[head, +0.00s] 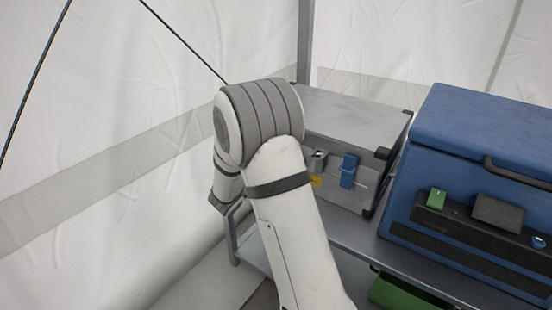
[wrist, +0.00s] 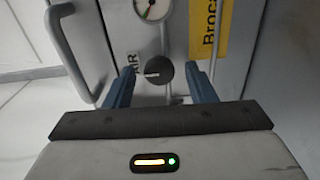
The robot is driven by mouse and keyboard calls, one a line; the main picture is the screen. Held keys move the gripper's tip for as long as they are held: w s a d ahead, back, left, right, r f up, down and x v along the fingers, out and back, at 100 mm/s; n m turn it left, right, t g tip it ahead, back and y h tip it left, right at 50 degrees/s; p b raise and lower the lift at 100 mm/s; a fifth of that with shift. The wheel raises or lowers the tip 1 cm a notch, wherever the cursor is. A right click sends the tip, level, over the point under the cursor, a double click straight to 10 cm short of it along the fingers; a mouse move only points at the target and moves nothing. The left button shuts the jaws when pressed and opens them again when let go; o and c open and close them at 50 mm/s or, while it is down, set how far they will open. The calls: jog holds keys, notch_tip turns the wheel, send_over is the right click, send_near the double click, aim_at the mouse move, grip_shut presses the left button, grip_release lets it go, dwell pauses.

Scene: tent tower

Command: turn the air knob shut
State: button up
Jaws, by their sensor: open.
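The air knob (wrist: 159,73) is a round dark knob with a pale pointer line, on a grey panel in the wrist view. The pointer line lies about level, toward the left. A label that reads "AIR" in part (wrist: 131,68) is beside it. My gripper (wrist: 162,86) is open, with its two blue fingers on either side of the knob's lower part in the picture. I cannot tell whether the fingers touch it. In the head view my arm hides the gripper and the knob.
A round gauge (wrist: 152,8) is above the knob and a yellow label (wrist: 208,28) is to its right. A grey bar handle (wrist: 67,50) stands out at left. In the head view, a grey metal case (head: 345,115) and a blue box (head: 480,150) stand on a grey shelf (head: 350,236).

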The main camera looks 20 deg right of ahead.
jog(key=p+v, duration=0.2)
jog(key=v, duration=0.5)
jog(key=shift+s+a, duration=0.2)
jog(key=shift+a, duration=0.15)
jog(key=shift+p, duration=0.3)
jog(key=s+d+r+m+g+y+p, duration=0.25)
jog(key=s+r+g+p, duration=0.25)
jog(key=s+r+p, duration=0.5)
jog(key=s+d+r+m+g+y+p, duration=0.25)
jog(key=s+d+r+g+p, duration=0.2)
jog(key=s+r+p, duration=0.55)
jog(key=s+a+r+y+p, duration=0.2)
jog(key=a+r+y+p, duration=0.1)
jog(key=r+p, duration=0.3)
jog(key=s+a+r+m+t+y+p, duration=0.1)
jog(key=s+a+r+y+p, duration=0.2)
jog(key=r, duration=0.6)
jog(key=s+a+r+t+y+p, duration=0.1)
jog(key=s+a+r+y+p, duration=0.1)
jog(key=a+r+y+p, duration=0.2)
notch_tip(320, 180, up, 4)
jog(key=a+p, duration=0.2)
jog(key=p, duration=0.3)
jog(key=shift+s+m, duration=0.3)
